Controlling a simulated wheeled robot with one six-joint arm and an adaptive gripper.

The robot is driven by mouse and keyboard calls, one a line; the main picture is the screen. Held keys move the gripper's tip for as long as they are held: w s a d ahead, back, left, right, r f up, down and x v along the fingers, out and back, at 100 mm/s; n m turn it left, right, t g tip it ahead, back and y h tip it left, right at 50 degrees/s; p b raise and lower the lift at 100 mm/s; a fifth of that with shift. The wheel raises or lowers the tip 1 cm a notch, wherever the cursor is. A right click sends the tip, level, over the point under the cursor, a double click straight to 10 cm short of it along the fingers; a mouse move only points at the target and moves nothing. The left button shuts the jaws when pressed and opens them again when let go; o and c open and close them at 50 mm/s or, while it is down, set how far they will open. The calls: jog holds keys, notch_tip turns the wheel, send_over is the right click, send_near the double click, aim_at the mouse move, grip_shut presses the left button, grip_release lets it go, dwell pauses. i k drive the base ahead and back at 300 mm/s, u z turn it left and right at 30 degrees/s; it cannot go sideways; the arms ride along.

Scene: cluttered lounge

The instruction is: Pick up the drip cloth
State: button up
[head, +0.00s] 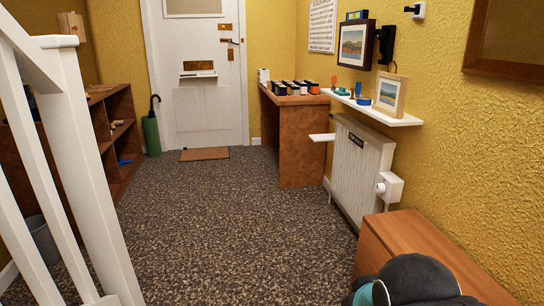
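I cannot make out a drip cloth for certain. A small blue item (124,162) lies low in the brown shelf unit at the left, too small to identify. Small teal and blue items (363,101) sit on the white wall shelf (402,121) at the right, beside a framed picture (390,95). Several small dark and coloured containers (294,88) stand in a group on the brown counter (303,140) by the far right wall; I see no clear cloth there. My gripper is not in view.
Speckled carpet (235,220) is clear through the middle to the white door (205,80) and brown doormat (205,154). White banisters (85,160) stand left, before the shelf unit (122,105). A radiator (355,165) and wooden bench (390,240) line the right.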

aim_at(342, 91)
jog(key=i, duration=1.95)
jog(key=u, duration=0.6)
jog(key=i, duration=1.7)
jog(key=z, duration=1.15)
